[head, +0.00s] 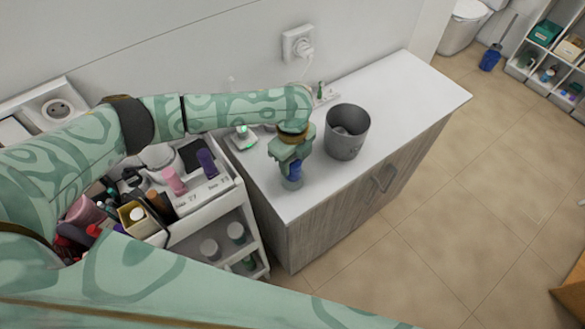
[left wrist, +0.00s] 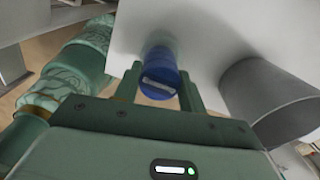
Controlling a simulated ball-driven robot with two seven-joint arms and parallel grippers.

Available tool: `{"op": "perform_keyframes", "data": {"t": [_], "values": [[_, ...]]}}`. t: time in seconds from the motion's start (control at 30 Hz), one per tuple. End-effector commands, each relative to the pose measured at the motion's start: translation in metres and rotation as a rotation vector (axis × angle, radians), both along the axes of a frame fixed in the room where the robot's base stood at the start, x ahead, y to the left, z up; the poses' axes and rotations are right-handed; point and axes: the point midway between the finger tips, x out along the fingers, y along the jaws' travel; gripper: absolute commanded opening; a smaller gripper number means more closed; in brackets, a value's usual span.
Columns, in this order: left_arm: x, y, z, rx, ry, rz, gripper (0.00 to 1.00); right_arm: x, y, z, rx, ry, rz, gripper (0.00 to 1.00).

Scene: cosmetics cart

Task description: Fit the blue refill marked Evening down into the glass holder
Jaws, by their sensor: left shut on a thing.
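The blue refill (head: 296,168) is between the fingers of my left gripper (head: 291,167), above the white counter top. In the left wrist view the refill (left wrist: 160,72) is a blue cylinder with a light mark on its near end, too small to read. My left gripper (left wrist: 160,88) is shut on it there, one finger on each side. The glass holder (head: 291,183) shows as a pale clear shape just under the refill on the counter. I cannot tell whether the refill's lower end is inside it. My right gripper is not in view.
A grey bin (head: 347,132) stands on the counter just right of my left gripper; it also shows in the left wrist view (left wrist: 262,95). A white cart (head: 222,187) with a pink bottle (head: 173,181) and a purple bottle (head: 207,163) stands left. The counter's right end is clear.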

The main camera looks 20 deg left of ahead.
Motion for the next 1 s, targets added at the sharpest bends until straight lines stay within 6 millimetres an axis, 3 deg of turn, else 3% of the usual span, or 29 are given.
{"op": "perform_keyframes", "data": {"t": [0.23,0.47,0.97,1.0], "values": [[0.002,0.001,-0.035,0.001,0.000,0.000,0.17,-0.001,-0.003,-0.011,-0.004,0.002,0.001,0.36],[0.002,0.001,-0.033,0.001,0.000,0.000,0.17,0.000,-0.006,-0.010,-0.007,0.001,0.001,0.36],[-0.001,0.001,-0.050,0.004,0.006,0.000,0.17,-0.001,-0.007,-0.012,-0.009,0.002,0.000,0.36],[-0.002,0.002,-0.050,0.004,0.007,0.000,0.49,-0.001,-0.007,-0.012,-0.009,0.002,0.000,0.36]]}}
